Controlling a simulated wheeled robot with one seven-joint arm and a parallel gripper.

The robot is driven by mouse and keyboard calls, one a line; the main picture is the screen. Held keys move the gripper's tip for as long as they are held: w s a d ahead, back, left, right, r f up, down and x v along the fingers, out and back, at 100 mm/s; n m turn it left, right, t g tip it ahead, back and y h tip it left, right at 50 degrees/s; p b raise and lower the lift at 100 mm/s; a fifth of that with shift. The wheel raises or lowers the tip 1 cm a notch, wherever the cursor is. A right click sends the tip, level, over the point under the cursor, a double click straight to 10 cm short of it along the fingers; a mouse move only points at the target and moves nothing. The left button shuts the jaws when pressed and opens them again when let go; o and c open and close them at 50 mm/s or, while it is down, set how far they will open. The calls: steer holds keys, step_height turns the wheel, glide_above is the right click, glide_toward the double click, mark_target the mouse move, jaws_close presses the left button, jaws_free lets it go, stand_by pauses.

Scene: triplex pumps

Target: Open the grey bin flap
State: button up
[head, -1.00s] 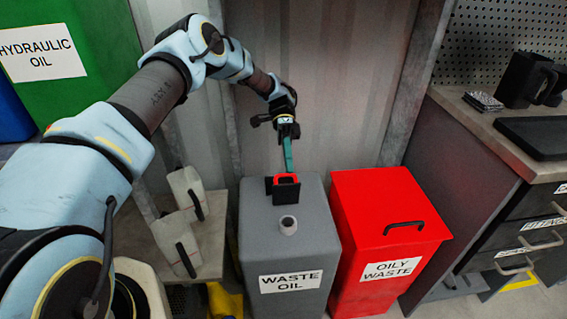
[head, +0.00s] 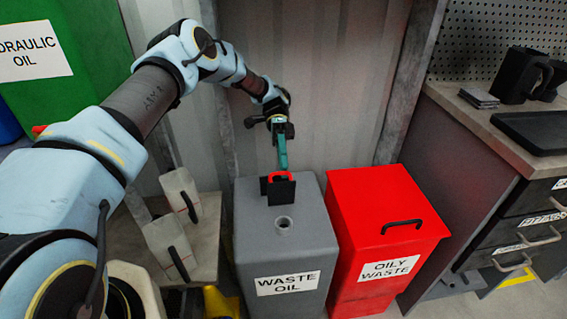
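The grey bin (head: 257,240), labelled WASTE OIL, stands on the floor in the middle of the head view. A round opening (head: 284,223) shows uncovered in its top. Behind the opening, a small black flap (head: 282,193) stands upright, with a red part (head: 281,175) at its top edge. My gripper (head: 282,166) points down from behind and above, with a teal finger at or just above the red part. I cannot tell whether it touches it. The finger gap is too small and edge-on to judge.
A red OILY WASTE bin (head: 375,220) with a black handle stands close on the right. White jugs (head: 168,240) sit on a low stand to the left. A workbench (head: 475,110) with drawers is at far right. A corrugated wall (head: 310,80) lies behind.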

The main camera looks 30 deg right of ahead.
step_height(320, 180, up, 10)
steer(key=b, duration=0.1)
stand_by(0.5)
steer(key=shift+c, duration=0.4)
